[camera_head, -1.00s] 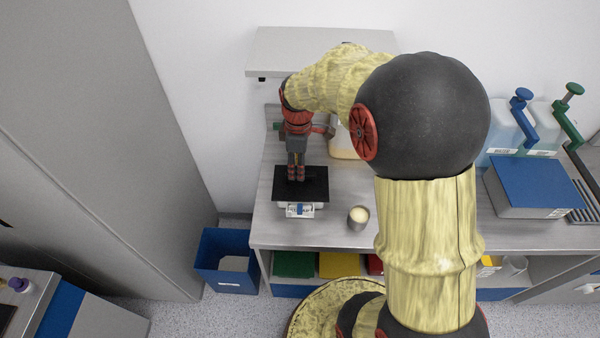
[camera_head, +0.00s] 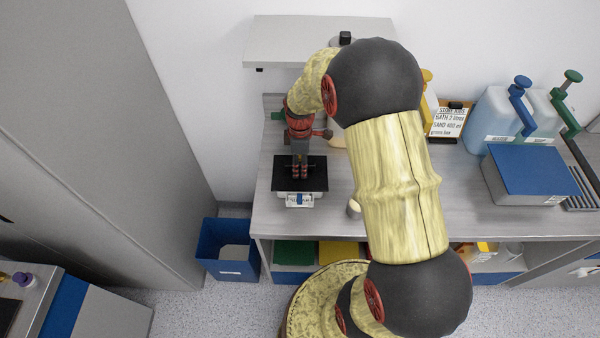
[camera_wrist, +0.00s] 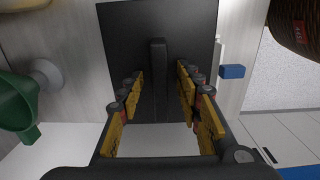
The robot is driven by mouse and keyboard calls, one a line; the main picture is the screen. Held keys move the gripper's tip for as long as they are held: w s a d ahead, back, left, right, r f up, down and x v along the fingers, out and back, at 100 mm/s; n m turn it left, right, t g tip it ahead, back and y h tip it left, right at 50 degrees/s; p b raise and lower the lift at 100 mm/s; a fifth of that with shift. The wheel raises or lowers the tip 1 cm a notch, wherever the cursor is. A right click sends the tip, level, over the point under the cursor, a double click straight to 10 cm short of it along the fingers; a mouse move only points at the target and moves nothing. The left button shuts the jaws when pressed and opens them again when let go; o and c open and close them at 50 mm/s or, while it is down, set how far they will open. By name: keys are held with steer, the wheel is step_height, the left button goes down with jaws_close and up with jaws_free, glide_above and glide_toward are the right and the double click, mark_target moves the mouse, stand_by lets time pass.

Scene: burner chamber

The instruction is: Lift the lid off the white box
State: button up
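The white box (camera_head: 299,199) stands on the steel bench, with a flat black lid (camera_head: 316,172) on top. In the wrist view the lid (camera_wrist: 118,40) fills the middle, with a raised dark bar handle (camera_wrist: 158,65) on it. My gripper (camera_head: 300,172) points down over the lid. In the wrist view its fingers (camera_wrist: 160,92) are apart, one on each side of the handle, with a gap on both sides. I cannot tell how far down the handle the fingertips reach. A blue piece (camera_wrist: 232,71) shows at the box's side.
A small cup (camera_head: 353,208) stands right of the box, partly hidden by my arm. A wall shelf (camera_head: 275,40) overhangs the bench's back. Jugs with pumps (camera_head: 492,118) and a blue-topped box (camera_head: 527,172) stand at right. A blue bin (camera_head: 222,255) is on the floor.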

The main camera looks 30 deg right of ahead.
jaws_close()
stand_by(0.5)
